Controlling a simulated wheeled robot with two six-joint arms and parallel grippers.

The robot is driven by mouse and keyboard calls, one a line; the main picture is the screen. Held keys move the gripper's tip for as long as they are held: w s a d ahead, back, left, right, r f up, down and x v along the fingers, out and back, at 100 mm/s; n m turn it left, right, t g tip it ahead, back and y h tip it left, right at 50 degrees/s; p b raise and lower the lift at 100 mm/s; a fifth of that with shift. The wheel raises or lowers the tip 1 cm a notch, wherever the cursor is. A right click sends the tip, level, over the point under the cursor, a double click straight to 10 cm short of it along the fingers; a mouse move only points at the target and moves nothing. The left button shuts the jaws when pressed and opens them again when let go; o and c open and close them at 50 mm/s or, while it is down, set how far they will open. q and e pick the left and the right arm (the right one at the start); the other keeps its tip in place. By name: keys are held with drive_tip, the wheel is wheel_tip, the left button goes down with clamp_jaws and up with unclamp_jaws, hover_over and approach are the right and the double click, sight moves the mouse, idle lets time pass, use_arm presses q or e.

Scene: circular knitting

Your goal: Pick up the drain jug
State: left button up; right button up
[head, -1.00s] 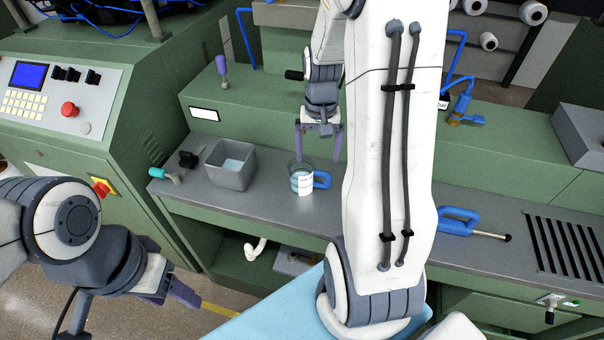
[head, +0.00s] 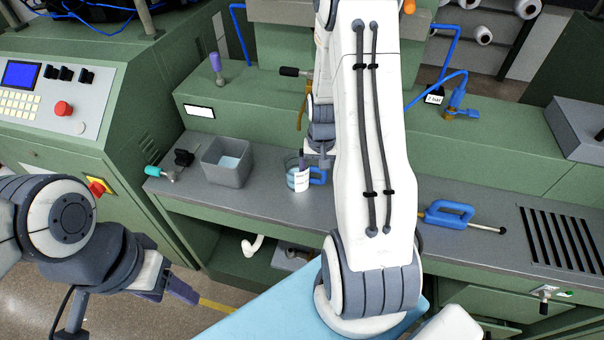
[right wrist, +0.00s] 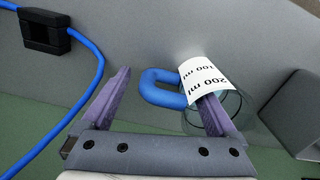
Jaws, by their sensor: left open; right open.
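The drain jug (head: 299,179) stands upright on the grey bench, a small clear cup with a white label and a blue handle. It also shows in the right wrist view, with its label (right wrist: 208,78) reading 100 ml and 200 ml. My right gripper (head: 314,165) is open and low at the jug. In the right wrist view the handle (right wrist: 160,88) lies between the two fingers. The right-hand finger overlaps the jug; I cannot tell whether it is inside the cup or in front of it. My left gripper (head: 168,292) is open and empty at lower left, away from the bench.
A grey square container (head: 228,163) with pale liquid stands left of the jug. A blue-handled tool (head: 452,214) lies to the right, before a slotted grate (head: 562,245). My right arm hides part of the bench. A blue cable (right wrist: 88,95) runs at left in the right wrist view.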

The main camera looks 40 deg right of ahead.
drive_tip(key=c, duration=1.5)
drive_tip(key=shift+r, duration=0.15)
